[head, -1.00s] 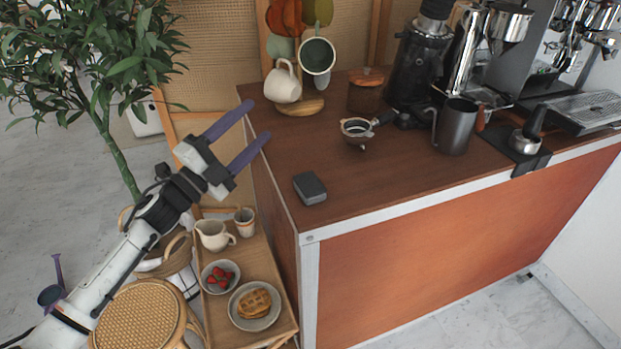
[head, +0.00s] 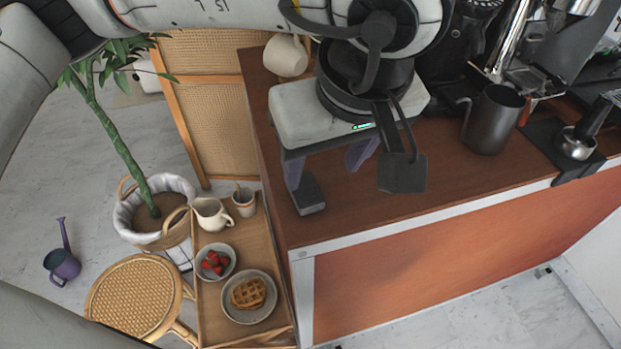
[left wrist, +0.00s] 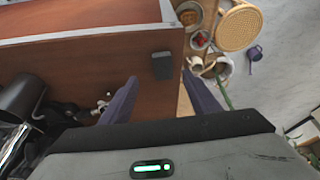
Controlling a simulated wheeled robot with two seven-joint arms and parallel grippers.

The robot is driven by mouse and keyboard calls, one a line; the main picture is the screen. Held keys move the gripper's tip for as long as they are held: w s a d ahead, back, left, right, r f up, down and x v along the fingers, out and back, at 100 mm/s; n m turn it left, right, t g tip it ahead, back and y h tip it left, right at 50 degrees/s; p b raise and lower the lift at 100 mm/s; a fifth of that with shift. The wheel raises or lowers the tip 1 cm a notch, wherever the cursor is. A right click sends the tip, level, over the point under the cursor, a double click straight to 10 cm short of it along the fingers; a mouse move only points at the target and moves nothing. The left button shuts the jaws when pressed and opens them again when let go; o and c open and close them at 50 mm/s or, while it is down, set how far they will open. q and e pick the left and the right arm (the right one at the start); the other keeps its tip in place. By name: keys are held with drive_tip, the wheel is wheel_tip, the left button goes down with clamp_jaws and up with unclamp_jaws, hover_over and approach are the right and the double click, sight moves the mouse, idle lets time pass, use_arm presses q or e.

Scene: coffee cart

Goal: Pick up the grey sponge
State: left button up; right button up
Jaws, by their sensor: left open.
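The grey sponge (head: 309,195) is a small dark block lying on the brown cart top near its front left corner. My left gripper (head: 327,170) is above the cart top with its purple fingers spread and pointing down. In the head view one finger overlaps the sponge's far left end. In the left wrist view the sponge (left wrist: 162,65) shows between and just beyond the open fingertips (left wrist: 159,78), nearer the right finger. No contact can be made out, and nothing is held. My right gripper is not in view.
A metal pitcher (head: 491,119) and a tamper (head: 577,143) stand to the right. A white mug (head: 286,56) is behind my gripper. A wooden tray (head: 213,318) with a waffle plate and strawberries is below left. The cart's front edge (head: 420,212) is close to the sponge.

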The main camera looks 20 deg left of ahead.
sight(305, 188)
use_arm(q)
drive_tip(key=x, duration=0.2)
drive_tip(key=a+x, duration=0.1)
drive_tip(key=x, duration=0.1)
drive_tip(key=shift+w, duration=0.15)
drive_tip(key=shift+p+x, duration=0.75)
drive_tip(key=shift+x, duration=2.1)
drive_tip(key=shift+w+a+r, duration=0.1)
drive_tip(key=shift+w+a, duration=0.05)
drive_tip(key=c, duration=1.1)
drive_tip(key=shift+c, duration=0.2)
wheel_tip(305, 188, up, 10)
drive_tip(key=shift+b, duration=0.45)
